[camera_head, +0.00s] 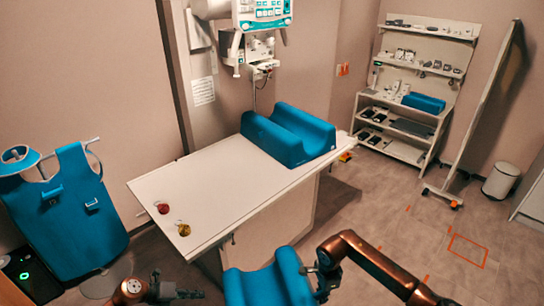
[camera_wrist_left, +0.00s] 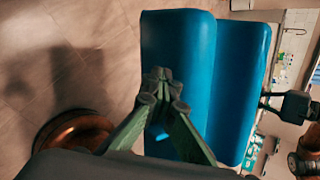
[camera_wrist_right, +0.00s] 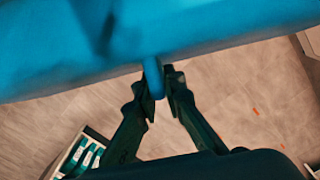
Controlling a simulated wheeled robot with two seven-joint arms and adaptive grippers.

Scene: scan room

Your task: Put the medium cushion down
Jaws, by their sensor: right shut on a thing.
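The medium cushion (camera_head: 270,287), blue with a trough, hangs at the bottom of the head view, in front of the table. My right gripper (camera_head: 318,285) holds it from the right side. In the right wrist view my right gripper (camera_wrist_right: 162,82) is shut on a blue tab of the cushion (camera_wrist_right: 200,30). My left gripper (camera_head: 190,294) is to the left of the cushion, apart from it. In the left wrist view the left fingertips (camera_wrist_left: 162,82) are together with nothing seen between them, and the cushion (camera_wrist_left: 235,85) is behind them. The cushion's lower part is cut off in the head view.
A white table (camera_head: 215,190) bears a larger blue cushion (camera_head: 290,135) at its far end. A red object (camera_head: 163,208) and a yellowish one (camera_head: 183,229) lie near its left corner. Its middle is clear. A shelf (camera_head: 410,95) and a bin (camera_head: 500,180) stand right.

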